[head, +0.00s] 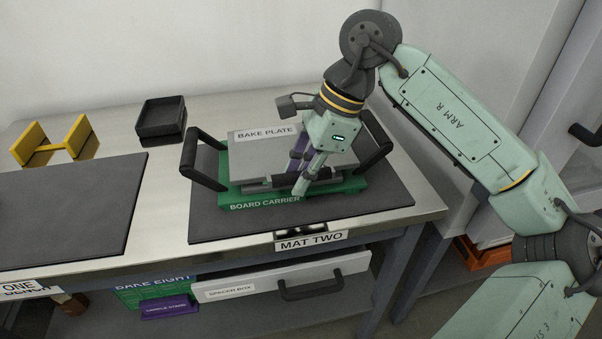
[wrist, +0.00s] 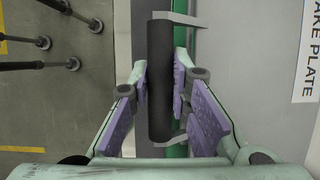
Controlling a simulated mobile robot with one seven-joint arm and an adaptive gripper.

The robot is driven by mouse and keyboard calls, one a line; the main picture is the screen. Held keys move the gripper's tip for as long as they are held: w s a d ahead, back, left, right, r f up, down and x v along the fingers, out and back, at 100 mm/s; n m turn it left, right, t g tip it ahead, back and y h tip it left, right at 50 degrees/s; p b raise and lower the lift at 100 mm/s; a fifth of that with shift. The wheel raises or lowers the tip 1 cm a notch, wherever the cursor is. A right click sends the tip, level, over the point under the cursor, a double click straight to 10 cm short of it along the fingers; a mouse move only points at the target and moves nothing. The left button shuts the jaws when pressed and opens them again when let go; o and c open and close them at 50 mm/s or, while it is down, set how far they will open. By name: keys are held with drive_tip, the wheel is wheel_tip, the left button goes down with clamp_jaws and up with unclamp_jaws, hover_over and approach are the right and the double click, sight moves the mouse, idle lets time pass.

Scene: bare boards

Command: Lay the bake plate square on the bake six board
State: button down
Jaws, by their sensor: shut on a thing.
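The grey bake plate (head: 268,152), labelled on top, is at the green board carrier (head: 240,195), roughly in line with it. The plate also shows at the right of the wrist view (wrist: 255,70). My gripper (head: 299,178) is shut on the black bar handle (wrist: 160,80) at the plate's front edge, with a purple-padded finger on each side. I cannot tell whether the plate rests fully or hangs slightly above what is under it. No bake six board can be made out; anything beneath the plate is hidden.
The carrier, with a black handle (head: 203,163) at each end, stands on the dark mat two (head: 375,195). Another dark mat (head: 70,205) at left is bare. A spacer box drawer (head: 280,280) is below.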

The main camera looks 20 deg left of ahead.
drive_tip(key=shift+f, duration=0.15)
drive_tip(key=c, duration=1.4)
unclamp_jaws()
drive_tip(key=shift+f, duration=0.1)
drive_tip(key=v, duration=1.2)
drive_tip(key=shift+d, duration=0.1)
drive_tip(key=v, duration=1.2)
